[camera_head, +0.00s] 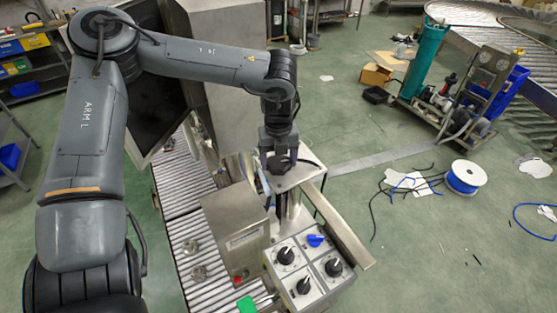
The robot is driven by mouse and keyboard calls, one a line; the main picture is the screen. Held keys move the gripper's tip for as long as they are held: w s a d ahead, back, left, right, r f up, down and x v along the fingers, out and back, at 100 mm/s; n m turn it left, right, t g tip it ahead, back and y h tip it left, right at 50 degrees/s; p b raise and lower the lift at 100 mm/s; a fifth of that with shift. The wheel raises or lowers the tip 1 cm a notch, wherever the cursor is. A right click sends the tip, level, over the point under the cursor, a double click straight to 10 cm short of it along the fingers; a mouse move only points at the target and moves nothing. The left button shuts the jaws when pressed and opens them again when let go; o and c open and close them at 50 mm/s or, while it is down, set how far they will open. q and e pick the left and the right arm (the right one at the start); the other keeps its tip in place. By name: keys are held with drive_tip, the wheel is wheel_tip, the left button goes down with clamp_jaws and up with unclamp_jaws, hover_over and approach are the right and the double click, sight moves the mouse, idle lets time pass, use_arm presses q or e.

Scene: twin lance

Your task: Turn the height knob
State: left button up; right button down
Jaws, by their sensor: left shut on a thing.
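My left gripper (281,168) reaches down from above onto a flat metal plate (307,172) on top of a post beside the conveyor. It is shut on a dark knob at the plate, which I take as the height knob. The gripper hides most of the knob, so its angle cannot be read. A grey control box (292,242) in front carries a blue knob (315,240) and black knobs (286,255), all apart from the gripper. My right gripper is not in view.
A steel housing (237,230) with a red button stands on the roller conveyor (187,238), left of the control box. A metal rail (342,228) runs along the right side. A cable spool (465,177) and loose cables lie on the green floor.

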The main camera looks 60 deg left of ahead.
sight(278, 162)
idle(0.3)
use_arm(q)
drive_tip(key=o, duration=1.1)
drive_tip(key=shift+c, duration=0.2)
drive_tip(key=shift+r, duration=0.15)
wheel_tip(278, 162, up, 11)
drive_tip(key=shift+f, duration=0.2)
